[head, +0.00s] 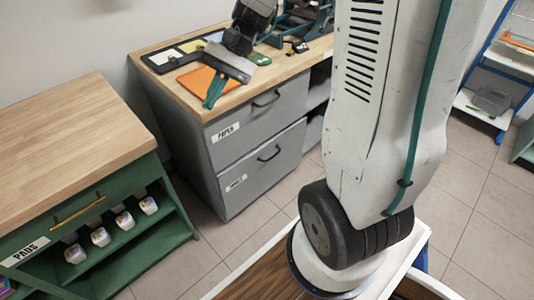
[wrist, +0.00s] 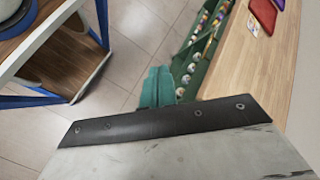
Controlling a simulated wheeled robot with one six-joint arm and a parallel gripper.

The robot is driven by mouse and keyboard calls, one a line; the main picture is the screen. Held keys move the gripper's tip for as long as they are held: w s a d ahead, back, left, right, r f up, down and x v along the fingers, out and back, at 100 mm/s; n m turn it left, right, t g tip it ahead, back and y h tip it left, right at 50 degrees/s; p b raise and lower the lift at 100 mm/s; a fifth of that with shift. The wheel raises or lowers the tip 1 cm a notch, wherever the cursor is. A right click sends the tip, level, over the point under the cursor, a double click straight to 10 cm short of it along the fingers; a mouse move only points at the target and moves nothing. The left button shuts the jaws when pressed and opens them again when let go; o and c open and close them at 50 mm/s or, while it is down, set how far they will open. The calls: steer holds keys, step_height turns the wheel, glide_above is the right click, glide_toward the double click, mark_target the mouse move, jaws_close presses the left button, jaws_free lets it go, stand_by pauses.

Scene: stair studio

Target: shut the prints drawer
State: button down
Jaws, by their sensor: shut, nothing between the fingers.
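The grey cabinet (head: 172,112) in the head view has two drawers with dark handles. The upper drawer (head: 262,112) has a label reading like PAPER. The lower drawer (head: 262,170) has a label too small to read surely, perhaps PRINTS. Both fronts look about flush; I cannot tell whether either stands slightly out. My gripper (head: 213,94) has teal fingers and shows in front of the cabinet's top edge, above the upper drawer. In the wrist view its fingers (wrist: 157,88) are together and empty, with floor and a green shelf beyond them.
A green cabinet (head: 70,135) with a wooden top, a PADS drawer and white cups on its shelf stands at the left. An orange mat (head: 195,84) and tools lie on the grey cabinet's worktop. Tiled floor (head: 185,240) lies between the cabinets. A blue-framed rack (head: 490,100) stands right.

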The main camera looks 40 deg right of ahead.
mark_target(262, 150)
steer(key=w+d+f+m+t+y, duration=0.3)
steer(key=w+d+f+m+t, duration=0.35)
steer(key=d+f, duration=0.4)
steer(key=w+d+f+m+t+y, duration=0.2)
steer(key=w+d+f+m+t, duration=0.45)
steer(key=f, duration=0.65)
steer(key=s+d+f+m+t+h, duration=0.25)
steer(key=d+f+m+h, duration=0.25)
steer(key=f, duration=0.6)
steer(key=s+d+f+m+t+h, duration=0.2)
steer(key=s+d+f+m+h, duration=0.25)
steer(key=f, duration=0.65)
steer(key=s+d+f+m+t+h, duration=0.2)
steer(key=d+f+m+h, duration=0.3)
steer(key=f, duration=0.5)
steer(key=shift+m+y, duration=0.45)
steer(key=w, duration=1.3)
steer(key=shift+w+a+f, duration=0.1)
